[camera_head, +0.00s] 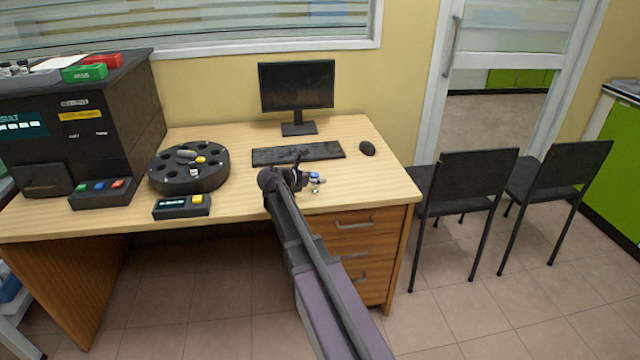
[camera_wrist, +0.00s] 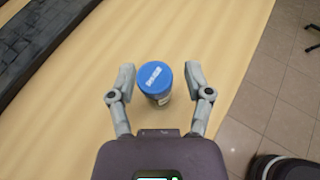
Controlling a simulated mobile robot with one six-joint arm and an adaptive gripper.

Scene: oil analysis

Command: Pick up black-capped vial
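My gripper (camera_wrist: 160,78) is open, with one finger on each side of a blue-capped vial (camera_wrist: 156,90). The vial stands upright on the wooden desk, and a gap shows between it and each finger. In the head view my gripper (camera_head: 306,182) is at the desk's front right, by the small blue cap (camera_head: 315,175). Small vials with dark caps (camera_head: 22,66) stand on top of the black analyzer at the far left, far from my gripper. They are too small to tell clearly.
The desk (camera_head: 350,135) bears a keyboard (camera_head: 298,153), a mouse (camera_head: 367,148) and a monitor (camera_head: 297,85). A round black carousel (camera_head: 160,180) and a small button box (camera_head: 182,206) stand left of my arm. The analyzer (camera_head: 70,130) is farther left. Chairs (camera_head: 470,180) stand right of the desk.

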